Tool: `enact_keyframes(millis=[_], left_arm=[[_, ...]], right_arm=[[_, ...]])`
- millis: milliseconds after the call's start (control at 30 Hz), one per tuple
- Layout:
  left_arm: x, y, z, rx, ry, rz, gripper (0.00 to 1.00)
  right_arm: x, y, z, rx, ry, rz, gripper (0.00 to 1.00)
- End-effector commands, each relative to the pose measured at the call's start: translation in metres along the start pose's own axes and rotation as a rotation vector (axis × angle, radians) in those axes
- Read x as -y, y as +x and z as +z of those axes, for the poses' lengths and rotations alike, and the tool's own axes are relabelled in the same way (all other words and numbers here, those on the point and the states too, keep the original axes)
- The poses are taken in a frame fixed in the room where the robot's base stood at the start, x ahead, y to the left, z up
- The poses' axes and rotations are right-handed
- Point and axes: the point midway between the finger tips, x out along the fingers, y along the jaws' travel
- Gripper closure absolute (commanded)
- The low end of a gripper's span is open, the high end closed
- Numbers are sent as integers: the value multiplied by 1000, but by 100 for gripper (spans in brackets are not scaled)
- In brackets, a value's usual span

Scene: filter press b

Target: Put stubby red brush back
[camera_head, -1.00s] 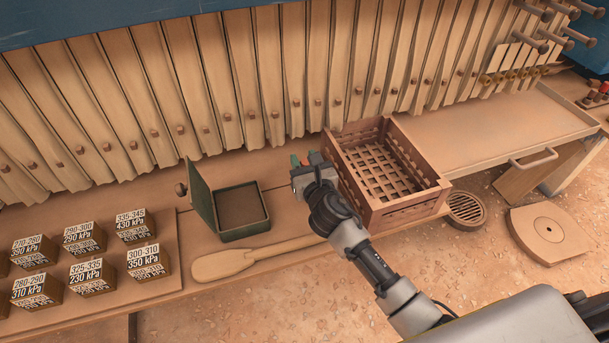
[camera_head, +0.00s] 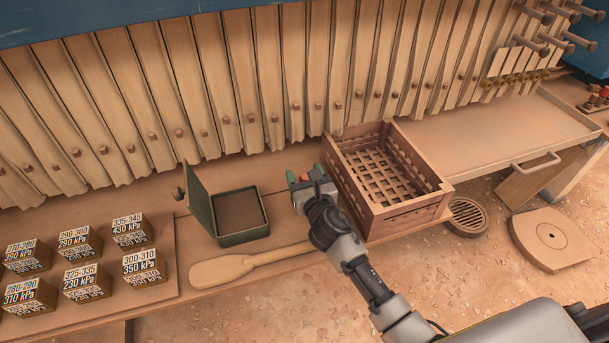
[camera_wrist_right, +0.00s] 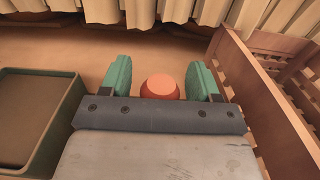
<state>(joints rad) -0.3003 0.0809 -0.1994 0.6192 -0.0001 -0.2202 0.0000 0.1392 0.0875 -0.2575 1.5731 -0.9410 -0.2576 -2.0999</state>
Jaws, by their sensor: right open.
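A short, round red-orange piece, which looks like the stubby red brush (camera_wrist_right: 160,87), stands between my right gripper's fingers in the right wrist view. Its lower part is hidden by the gripper body. My right gripper (camera_head: 304,178) has green fingers and is open, with a gap showing on both sides of the red piece in the wrist view (camera_wrist_right: 160,76). It is low over the bench, between the open green box (camera_head: 250,236) and the slatted wooden crate (camera_head: 410,212). My left gripper is not in view.
The crate wall stands close to the right of my gripper. A wooden paddle (camera_head: 225,270) lies along the front edge. Labelled blocks (camera_head: 145,267) stand at left. Filter cloths (camera_head: 235,110) hang behind. A bare tray (camera_head: 500,130) lies beyond the crate.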

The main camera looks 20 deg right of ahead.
Motion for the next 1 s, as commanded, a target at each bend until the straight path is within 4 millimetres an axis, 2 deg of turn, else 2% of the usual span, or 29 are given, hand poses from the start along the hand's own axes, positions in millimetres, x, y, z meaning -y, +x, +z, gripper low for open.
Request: enact_keyframes(millis=[167, 267, 500, 700, 833, 1000], left_arm=[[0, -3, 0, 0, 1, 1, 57], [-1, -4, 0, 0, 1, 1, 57], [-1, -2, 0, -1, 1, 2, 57], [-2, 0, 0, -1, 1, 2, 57], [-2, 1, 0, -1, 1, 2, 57], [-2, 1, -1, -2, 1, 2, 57]], right_arm=[[0, -4, 3, -1, -1, 0, 38], [0, -20, 2, -1, -2, 2, 38], [0, -73, 1, -2, -1, 1, 38], [0, -106, 2, 0, 1, 1, 38], [0, -117, 3, 1, -1, 0, 38], [0, -120, 3, 1, -1, 0, 38]])
